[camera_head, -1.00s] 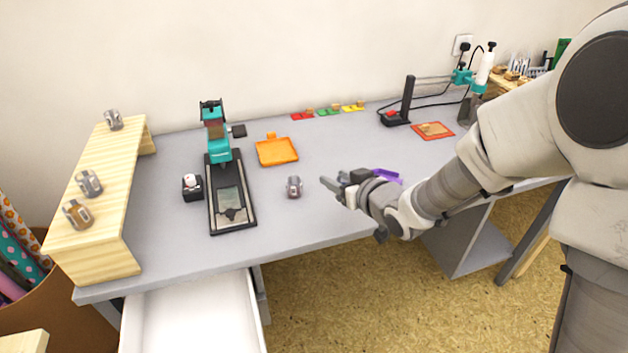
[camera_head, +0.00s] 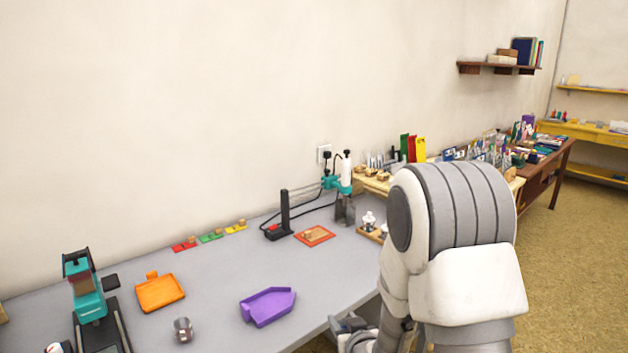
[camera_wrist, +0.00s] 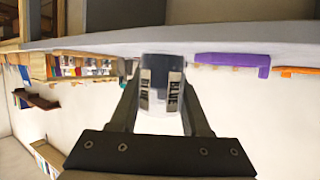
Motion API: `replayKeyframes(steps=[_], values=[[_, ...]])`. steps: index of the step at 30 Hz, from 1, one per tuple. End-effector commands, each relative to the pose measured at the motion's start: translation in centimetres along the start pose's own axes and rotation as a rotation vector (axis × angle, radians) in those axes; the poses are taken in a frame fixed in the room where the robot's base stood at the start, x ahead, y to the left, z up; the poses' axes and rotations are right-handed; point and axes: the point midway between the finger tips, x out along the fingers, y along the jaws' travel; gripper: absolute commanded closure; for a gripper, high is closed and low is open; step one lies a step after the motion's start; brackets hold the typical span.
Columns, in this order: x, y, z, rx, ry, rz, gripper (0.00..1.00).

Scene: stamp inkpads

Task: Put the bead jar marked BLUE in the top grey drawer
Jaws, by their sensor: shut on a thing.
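My gripper (camera_wrist: 160,74) is shut on a small grey jar (camera_wrist: 160,92) with dark label print reading BLUE, held between both fingers in the wrist view. In the head view my gripper is low at the front edge of the desk, mostly hidden by my arm, and I cannot make out the held jar there. Another small grey jar (camera_head: 183,330) stands on the desk; its label is not readable. The grey drawer is not seen in either current view.
The grey desk (camera_head: 225,305) holds a purple tray (camera_head: 268,306), an orange tray (camera_head: 160,292), a teal stamp press (camera_head: 88,298) and a black stand (camera_head: 282,222) with cables. Coloured pads lie along the wall. A crowded wooden desk (camera_head: 545,165) stands farther right.

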Motion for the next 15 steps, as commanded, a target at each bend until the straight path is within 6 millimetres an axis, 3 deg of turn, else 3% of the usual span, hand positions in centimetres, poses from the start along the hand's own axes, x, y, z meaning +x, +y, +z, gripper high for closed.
replayKeyframes(steps=[3, 9, 15], values=[[-0.5, 3.3, 1.3, 0.037, -0.001, 0.087, 1.00], [-1.7, 7.3, 2.8, 0.082, 0.002, 0.196, 1.00], [-2.4, 7.3, 1.0, 0.083, 0.005, 0.196, 1.00]])
